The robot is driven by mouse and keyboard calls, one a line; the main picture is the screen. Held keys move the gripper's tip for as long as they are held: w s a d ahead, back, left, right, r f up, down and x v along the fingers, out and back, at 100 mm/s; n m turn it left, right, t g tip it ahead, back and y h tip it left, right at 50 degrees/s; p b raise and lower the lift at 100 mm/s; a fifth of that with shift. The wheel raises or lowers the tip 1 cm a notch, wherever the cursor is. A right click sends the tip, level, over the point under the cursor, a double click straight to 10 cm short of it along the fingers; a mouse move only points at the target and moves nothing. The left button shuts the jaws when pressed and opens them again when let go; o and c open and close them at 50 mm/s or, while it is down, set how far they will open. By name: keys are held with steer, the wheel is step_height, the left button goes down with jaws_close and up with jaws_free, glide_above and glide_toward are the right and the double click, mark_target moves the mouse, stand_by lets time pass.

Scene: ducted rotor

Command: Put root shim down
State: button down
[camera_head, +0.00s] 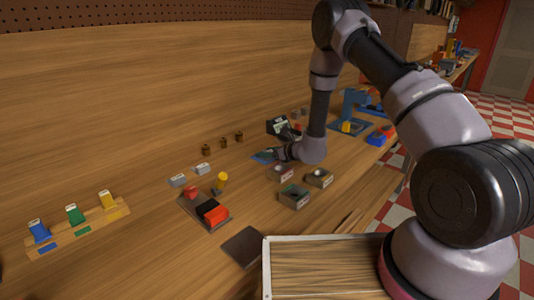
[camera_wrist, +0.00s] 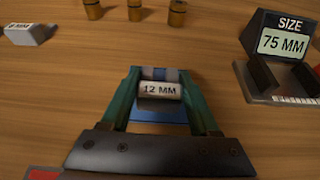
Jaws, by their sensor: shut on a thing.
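My gripper (camera_wrist: 160,78) is shut on a small grey block labelled 12 MM (camera_wrist: 160,91), which I take to be the root shim. The label faces the wrist camera. The block sits between the two green fingers, over a blue patch (camera_wrist: 158,115); I cannot tell whether it touches the patch. In the head view my gripper (camera_head: 281,153) is low over the bench at a blue pad (camera_head: 262,157), and the shim cannot be made out there.
A black SIZE 75 MM stand (camera_wrist: 282,45) is at the right, and a pale labelled block (camera_wrist: 30,34) at the left. Several brass pegs (camera_wrist: 134,10) stand behind. Grey boxes (camera_head: 294,196) and a dark tray (camera_head: 190,209) are nearer on the bench (camera_head: 130,195).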

steer(key=shift+f, duration=0.1)
steer(key=shift+c, duration=0.6)
jaws_free()
